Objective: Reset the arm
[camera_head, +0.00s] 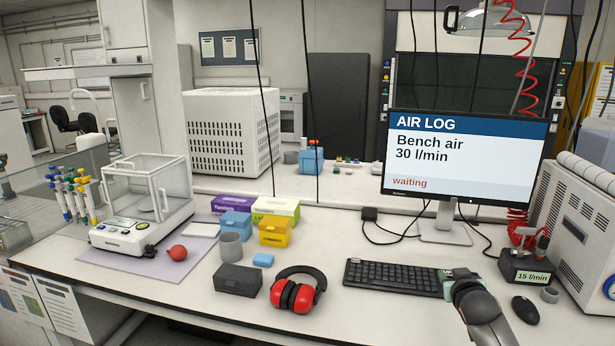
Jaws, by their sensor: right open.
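My right arm comes in from the bottom right, grey and rounded. My right gripper (449,284) is at its far end, over the right end of the black keyboard (393,277). It shows small and partly hidden by my wrist; it is open, and I see nothing held in it. I cannot tell if it touches the keyboard. My left gripper and arm are not in view.
Right of my arm are a mouse (525,310), a flow box reading 15 l/min (527,268) and a white machine (575,225). A monitor (462,155) reads "Bench air 30 l/min, waiting". Red ear defenders (297,290) and a dark box (238,279) lie left.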

